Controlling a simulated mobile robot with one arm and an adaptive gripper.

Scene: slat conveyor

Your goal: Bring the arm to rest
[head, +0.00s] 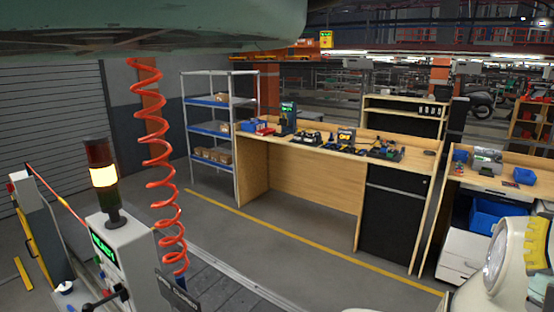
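Part of my arm (505,260), a rounded cream-white link, shows in the lower right corner of the head view. My gripper is outside the picture, so its fingers and anything in them are hidden. A strip of the slat conveyor (210,289) seems to show at the bottom edge, mostly cut off.
A control post (115,255) with a lit signal lamp (103,177) stands at the lower left. An orange coiled hose (160,150) hangs beside it. A wooden workbench (300,175) with tools stands beyond a yellow floor line (290,232). A metal shelf (235,130) stands behind. Open floor lies between.

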